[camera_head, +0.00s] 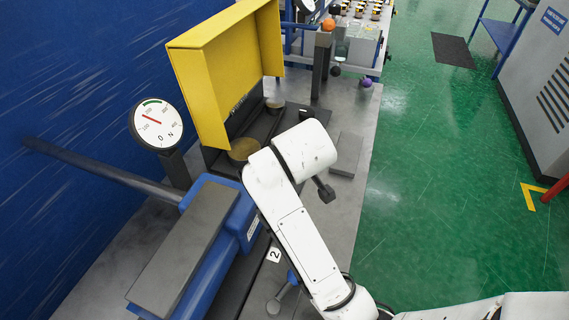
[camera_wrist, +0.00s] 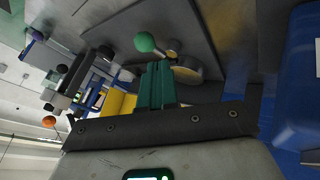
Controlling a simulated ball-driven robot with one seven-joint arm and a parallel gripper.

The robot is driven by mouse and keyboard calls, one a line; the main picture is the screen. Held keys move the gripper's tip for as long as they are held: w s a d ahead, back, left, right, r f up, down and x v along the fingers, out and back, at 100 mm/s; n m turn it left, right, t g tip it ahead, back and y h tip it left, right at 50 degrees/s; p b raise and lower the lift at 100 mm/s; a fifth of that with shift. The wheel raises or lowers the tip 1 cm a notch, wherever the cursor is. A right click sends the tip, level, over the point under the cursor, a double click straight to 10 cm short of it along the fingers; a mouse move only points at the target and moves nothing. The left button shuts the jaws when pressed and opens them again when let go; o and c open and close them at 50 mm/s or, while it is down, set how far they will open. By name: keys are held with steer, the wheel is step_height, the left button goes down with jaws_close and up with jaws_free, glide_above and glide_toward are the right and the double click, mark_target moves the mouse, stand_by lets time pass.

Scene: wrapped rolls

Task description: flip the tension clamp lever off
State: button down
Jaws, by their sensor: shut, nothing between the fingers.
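A lever with a green ball knob (camera_wrist: 145,42) shows in the wrist view, just beyond my fingertips; its short arm runs right toward a round metal base (camera_wrist: 187,70). I cannot tell whether it is the tension clamp lever. My gripper (camera_wrist: 157,68) has its teal fingers together and empty. The knob looks close to the fingertips, but whether they touch is unclear. In the head view my white arm hides the gripper and the green knob. A round dial gauge (camera_head: 158,123) marked N stands at the left.
A raised yellow cover (camera_head: 207,85) stands behind my arm. A blue housing with a grey top (camera_head: 185,250) is at the left front. A small lever (camera_head: 283,293) is near the front edge.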

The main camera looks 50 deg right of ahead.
steer(key=x, duration=1)
steer(key=shift+d, duration=0.2)
